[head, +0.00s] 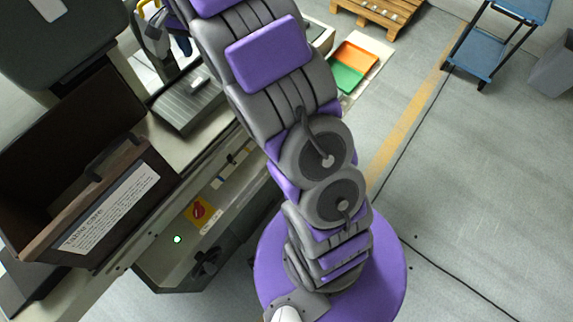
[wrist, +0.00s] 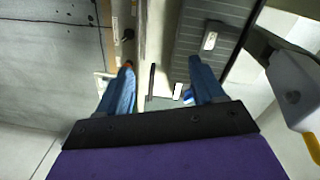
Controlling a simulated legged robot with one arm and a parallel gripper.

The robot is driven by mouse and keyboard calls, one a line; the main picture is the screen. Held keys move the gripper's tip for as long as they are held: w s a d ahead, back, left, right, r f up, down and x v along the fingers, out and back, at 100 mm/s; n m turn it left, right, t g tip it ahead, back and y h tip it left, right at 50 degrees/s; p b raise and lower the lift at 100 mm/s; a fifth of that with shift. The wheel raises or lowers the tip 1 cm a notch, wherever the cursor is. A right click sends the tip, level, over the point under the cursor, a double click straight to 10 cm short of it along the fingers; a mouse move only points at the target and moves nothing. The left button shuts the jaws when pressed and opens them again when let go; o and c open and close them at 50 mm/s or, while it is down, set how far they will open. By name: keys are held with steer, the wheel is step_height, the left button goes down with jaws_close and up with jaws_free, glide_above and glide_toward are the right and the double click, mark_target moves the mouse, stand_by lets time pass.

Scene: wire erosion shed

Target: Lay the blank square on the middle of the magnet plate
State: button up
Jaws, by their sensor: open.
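The magnet plate appears to be the dark grey ribbed plate (head: 185,108) on the machine bed in the head view; it also shows at upper right in the wrist view (wrist: 188,42). The right fingertip is close to the plate, left of and below the block in the picture.
A brown open-topped box with a label (head: 100,210) stands at the machine's left front. An orange and green tray (head: 350,66) lies beyond the arm. A blue cart (head: 495,35) and a wooden pallet (head: 378,12) stand farther off.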

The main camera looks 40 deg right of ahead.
steer(key=s+r+n, duration=0.2)
steer(key=s+n, duration=0.1)
steer(key=s, duration=0.8)
steer(key=s+r+n, duration=0.2)
steer(key=s+r, duration=0.1)
steer(key=s, duration=0.7)
steer(key=s+a+f+n, duration=0.1)
steer(key=s+f+n, duration=0.1)
steer(key=s, duration=0.8)
steer(key=s+f+n+g, duration=0.1)
steer(key=s+n, duration=0.3)
steer(key=s, duration=0.6)
steer(key=shift+a+f, duration=0.4)
steer(key=shift+f, duration=0.25)
steer(key=shift+f, duration=0.2)
steer(key=shift+r, duration=0.1)
steer(key=shift+c, duration=0.4)
